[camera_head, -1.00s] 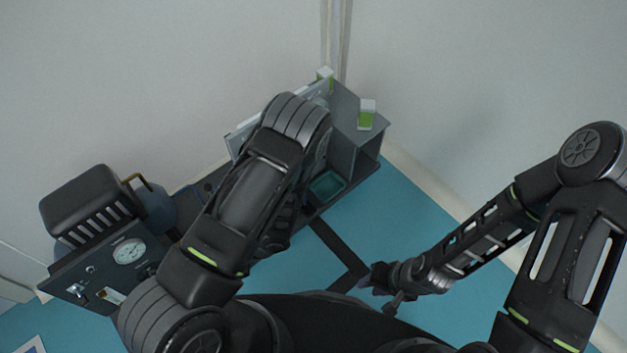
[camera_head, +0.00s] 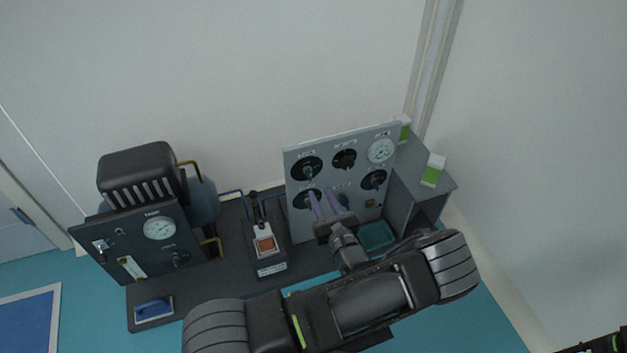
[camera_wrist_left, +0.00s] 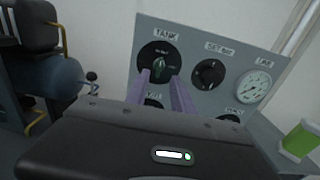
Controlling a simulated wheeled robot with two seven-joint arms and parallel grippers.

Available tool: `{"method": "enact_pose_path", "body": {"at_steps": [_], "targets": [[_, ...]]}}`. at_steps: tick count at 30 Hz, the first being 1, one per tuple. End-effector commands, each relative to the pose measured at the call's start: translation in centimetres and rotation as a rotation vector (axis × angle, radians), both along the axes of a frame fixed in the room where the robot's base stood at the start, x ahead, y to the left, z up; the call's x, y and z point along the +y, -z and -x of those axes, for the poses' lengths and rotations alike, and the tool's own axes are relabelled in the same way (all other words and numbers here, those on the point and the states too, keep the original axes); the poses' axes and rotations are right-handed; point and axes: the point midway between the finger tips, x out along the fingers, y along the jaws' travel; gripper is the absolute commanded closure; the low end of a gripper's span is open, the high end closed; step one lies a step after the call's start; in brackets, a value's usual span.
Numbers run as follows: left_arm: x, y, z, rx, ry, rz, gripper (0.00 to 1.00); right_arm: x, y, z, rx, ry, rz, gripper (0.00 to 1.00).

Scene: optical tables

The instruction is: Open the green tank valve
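The tank valve (camera_wrist_left: 160,61) is a round black dial with a greenish handle, under a "TANK" label on the upright grey panel (camera_wrist_left: 200,35). In the head view it appears to be the upper-left dial (camera_head: 306,168). My left gripper (camera_head: 322,195) is in front of the panel, its two purple fingers apart and pointing at it. In the left wrist view the open fingers (camera_wrist_left: 160,82) are below and in front of the tank valve, with nothing held. I cannot tell whether they touch it. My right gripper is out of view.
The panel also carries other dials and a round gauge (camera_head: 381,151). A grey shelf (camera_head: 402,199) with a green-and-white box (camera_head: 433,170) adjoins the right.

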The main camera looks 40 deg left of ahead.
Motion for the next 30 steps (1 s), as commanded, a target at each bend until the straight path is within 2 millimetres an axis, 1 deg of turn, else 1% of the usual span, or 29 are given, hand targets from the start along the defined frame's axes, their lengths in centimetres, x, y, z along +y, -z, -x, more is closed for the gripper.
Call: {"method": "enact_pose_path", "body": {"at_steps": [9,15,25,30], "targets": [[3.8,0.2,-2.5,-0.001,-0.004,0.001,0.71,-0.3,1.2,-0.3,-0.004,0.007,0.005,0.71],[5.6,0.1,-3.8,-0.001,-0.002,0.001,0.71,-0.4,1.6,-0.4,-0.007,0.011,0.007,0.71],[5.9,0.0,-4.0,0.001,-0.001,0.001,0.71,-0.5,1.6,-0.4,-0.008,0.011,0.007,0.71],[5.8,0.0,-4.0,0.001,-0.001,0.001,0.85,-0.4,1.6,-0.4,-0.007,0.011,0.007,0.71]]}}
